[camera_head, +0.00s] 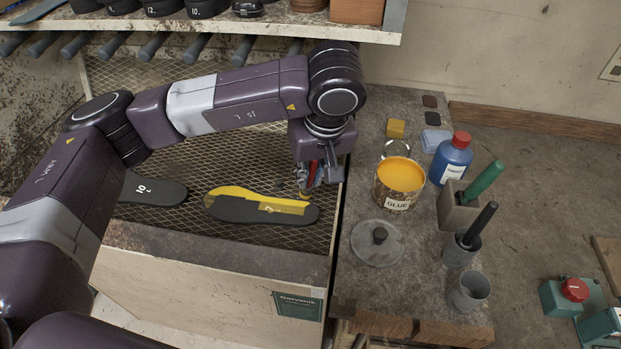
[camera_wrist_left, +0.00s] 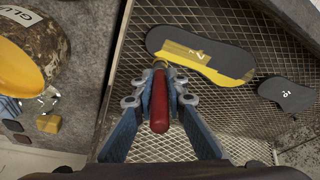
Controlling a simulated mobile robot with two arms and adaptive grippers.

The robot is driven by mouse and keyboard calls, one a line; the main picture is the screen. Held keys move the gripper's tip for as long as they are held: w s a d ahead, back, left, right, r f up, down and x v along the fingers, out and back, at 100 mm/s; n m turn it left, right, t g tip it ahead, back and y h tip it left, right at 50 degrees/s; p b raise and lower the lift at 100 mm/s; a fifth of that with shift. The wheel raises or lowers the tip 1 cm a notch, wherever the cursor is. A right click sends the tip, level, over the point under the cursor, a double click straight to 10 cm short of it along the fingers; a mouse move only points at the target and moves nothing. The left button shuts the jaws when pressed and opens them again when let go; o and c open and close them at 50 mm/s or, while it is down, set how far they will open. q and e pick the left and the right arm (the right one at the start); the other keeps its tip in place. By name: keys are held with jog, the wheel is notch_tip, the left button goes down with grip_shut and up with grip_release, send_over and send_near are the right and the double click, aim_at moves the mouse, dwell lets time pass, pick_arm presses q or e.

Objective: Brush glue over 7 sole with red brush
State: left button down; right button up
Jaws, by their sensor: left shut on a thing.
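The dark 7 sole (camera_head: 235,212) lies on the mesh surface and also shows in the left wrist view (camera_wrist_left: 171,38). Yellow glue covers a strip along one long side and the patch around its number; the rest is bare and dark. My left gripper (camera_head: 317,178) is shut on the red brush (camera_head: 313,170), just right of the sole. In the left wrist view the brush's red handle (camera_wrist_left: 159,105) sits between the fingers; its tip is hard to make out near the sole's edge, and I cannot tell whether it touches.
The open glue can (camera_head: 398,182) stands on the bench right of the mesh, with its lid (camera_head: 377,244) in front. A blue bottle (camera_head: 453,158) and holders with green (camera_head: 485,180) and black (camera_head: 480,224) handles stand beyond. A 10 sole (camera_head: 150,190) lies left.

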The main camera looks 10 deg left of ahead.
pick_arm(q)
jog(key=shift+d+r+p, duration=0.1)
jog(key=shift+r+p, duration=0.55)
jog(key=shift+r, duration=1.2)
jog(key=shift+r+p, duration=0.3)
jog(key=shift+r, duration=0.55)
pick_arm(e)
jog(key=shift+w+a+r, duration=0.2)
jog(key=shift+a+r, duration=0.6)
jog(key=shift+r, duration=0.3)
